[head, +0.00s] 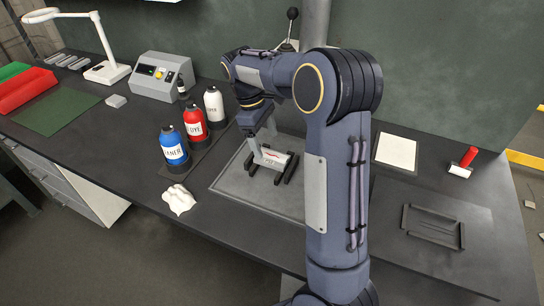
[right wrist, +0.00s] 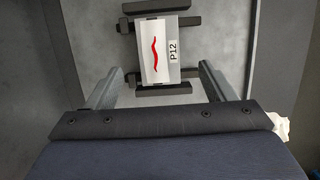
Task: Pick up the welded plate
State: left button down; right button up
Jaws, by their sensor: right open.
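The welded plate is a small pale grey plate (head: 273,158) with a wavy red line. It rests on a black stand (head: 284,176) in the shallow grey tray (head: 232,185) on the bench. In the right wrist view the plate (right wrist: 172,62) also shows the label P12. My right gripper (head: 256,142) points down at the plate's left end in the head view. My left gripper is out of view.
Blue (head: 174,146), red (head: 195,124) and white (head: 214,104) bottles stand left of the tray. A crumpled white cloth (head: 178,200) lies near the front edge. A white sheet (head: 396,152) and a red-handled tool (head: 464,162) lie to the right. My right arm hides the tray's right side.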

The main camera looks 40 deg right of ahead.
aim_at(272, 157)
jog(key=x, duration=0.5)
jog(key=shift+s+d, duration=0.1)
jog(key=c, duration=1.5)
jog(key=shift+c, duration=0.2)
